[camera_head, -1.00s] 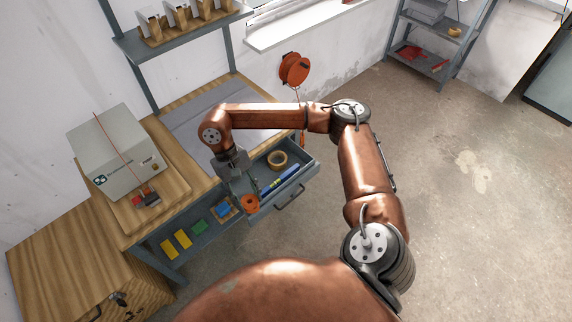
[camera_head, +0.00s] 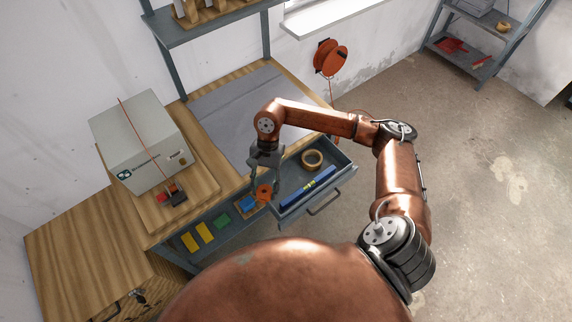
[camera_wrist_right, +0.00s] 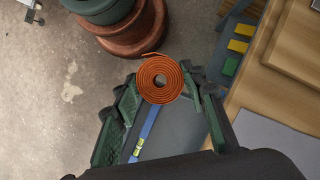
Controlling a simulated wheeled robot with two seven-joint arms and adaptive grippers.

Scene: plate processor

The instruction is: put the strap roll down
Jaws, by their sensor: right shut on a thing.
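The strap roll is a flat orange coil (camera_head: 264,191), held in the fingers of my right gripper (camera_head: 265,180). In the right wrist view the coil (camera_wrist_right: 160,79) sits between the green fingertips. The drawer holds a tan tape roll (camera_head: 312,159) and a blue spirit level (camera_head: 308,187). The level (camera_wrist_right: 149,131) also shows beyond the fingers in the wrist view. My left gripper is not in view.
A grey box (camera_head: 139,138) with an orange strap stands on the wooden bench at left. A grey mat (camera_head: 238,112) lies on the bench behind my arm. Yellow, green and blue items (camera_head: 205,231) lie on a lower shelf. An orange reel (camera_head: 330,57) hangs on the wall.

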